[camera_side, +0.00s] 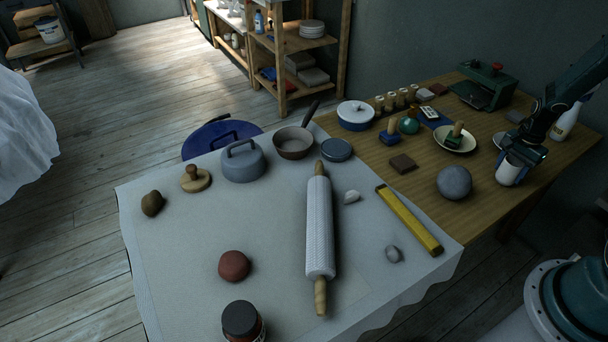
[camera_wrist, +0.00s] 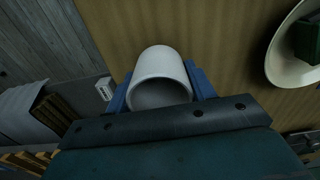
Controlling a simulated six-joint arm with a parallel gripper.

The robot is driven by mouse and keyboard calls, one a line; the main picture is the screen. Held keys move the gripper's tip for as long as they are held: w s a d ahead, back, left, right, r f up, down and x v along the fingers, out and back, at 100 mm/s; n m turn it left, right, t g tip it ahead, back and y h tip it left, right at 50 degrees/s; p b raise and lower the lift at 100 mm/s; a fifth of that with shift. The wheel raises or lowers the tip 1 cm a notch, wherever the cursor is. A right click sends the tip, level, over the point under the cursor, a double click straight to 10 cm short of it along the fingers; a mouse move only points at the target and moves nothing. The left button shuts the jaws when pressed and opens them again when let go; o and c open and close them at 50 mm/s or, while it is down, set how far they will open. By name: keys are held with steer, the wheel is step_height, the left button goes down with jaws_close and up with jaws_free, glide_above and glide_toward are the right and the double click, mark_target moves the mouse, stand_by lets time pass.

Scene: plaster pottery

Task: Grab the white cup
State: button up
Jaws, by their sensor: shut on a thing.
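The white cup (camera_side: 509,170) is at the right side of the wooden table in the side view, partly covered by my gripper (camera_side: 522,163). In the wrist view the white cup (camera_wrist: 160,78) sits between the two blue fingers of my gripper (camera_wrist: 160,88), with its open mouth facing the camera. The fingers are shut on the cup, one on each side. Whether the cup's base touches the table is hard to tell.
A grey ball (camera_side: 454,183) lies left of the cup. A plate (camera_side: 455,139) with a green-based stamp stands behind it, and a white bottle (camera_side: 566,121) stands to the right. A rolling pin (camera_side: 319,228) and yellow level (camera_side: 408,219) lie on the cloth.

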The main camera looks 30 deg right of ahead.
mark_target(515, 161)
step_height(515, 161, up, 20)
steer(key=shift+f, duration=0.2)
stand_by(0.4)
stand_by(0.5)
